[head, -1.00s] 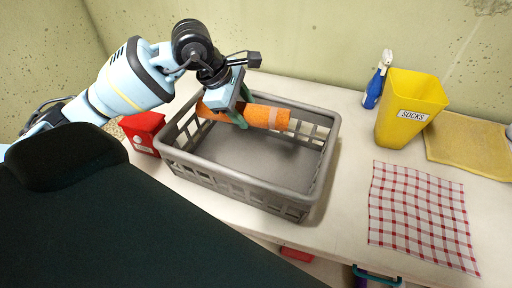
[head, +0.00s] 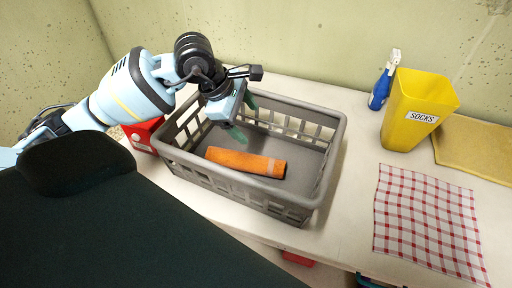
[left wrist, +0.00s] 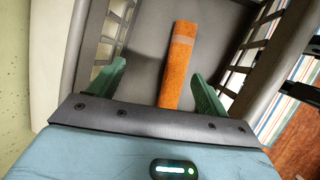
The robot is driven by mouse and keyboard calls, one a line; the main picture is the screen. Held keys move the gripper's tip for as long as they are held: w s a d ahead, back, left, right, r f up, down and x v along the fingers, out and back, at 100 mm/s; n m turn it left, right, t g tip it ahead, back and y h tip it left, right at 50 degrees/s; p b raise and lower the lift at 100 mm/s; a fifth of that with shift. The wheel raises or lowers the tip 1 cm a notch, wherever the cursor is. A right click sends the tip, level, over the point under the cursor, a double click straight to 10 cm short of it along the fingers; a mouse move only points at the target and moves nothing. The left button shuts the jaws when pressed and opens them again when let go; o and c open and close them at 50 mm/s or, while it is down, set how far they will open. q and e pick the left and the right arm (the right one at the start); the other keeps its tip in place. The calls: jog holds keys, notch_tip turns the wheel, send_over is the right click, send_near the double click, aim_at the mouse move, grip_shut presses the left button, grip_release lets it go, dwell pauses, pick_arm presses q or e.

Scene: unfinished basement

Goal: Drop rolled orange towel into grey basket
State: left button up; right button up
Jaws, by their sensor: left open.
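The rolled orange towel (head: 246,162) lies inside the grey basket (head: 240,196), on its floor. It has a paler band near one end. In the left wrist view the towel (left wrist: 178,68) shows beyond and between the open fingers, apart from them, with the basket floor (left wrist: 220,35) around it. My left gripper (head: 242,118) is open and empty over the far side of the basket. In the left wrist view its two green fingers (left wrist: 160,88) are spread wide. My right gripper is not in view.
The basket stands on a pale table (head: 350,190). A red box (head: 142,134) is left of it. To the right are a yellow socks bin (head: 408,112), a blue spray bottle (head: 381,88), a checkered cloth (head: 428,222) and a yellow towel (head: 475,150).

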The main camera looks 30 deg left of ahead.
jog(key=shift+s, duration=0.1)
pick_arm(q)
jog(key=v, duration=0.8)
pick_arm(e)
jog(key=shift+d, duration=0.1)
pick_arm(q)
jog(key=shift+s+f, duration=0.1)
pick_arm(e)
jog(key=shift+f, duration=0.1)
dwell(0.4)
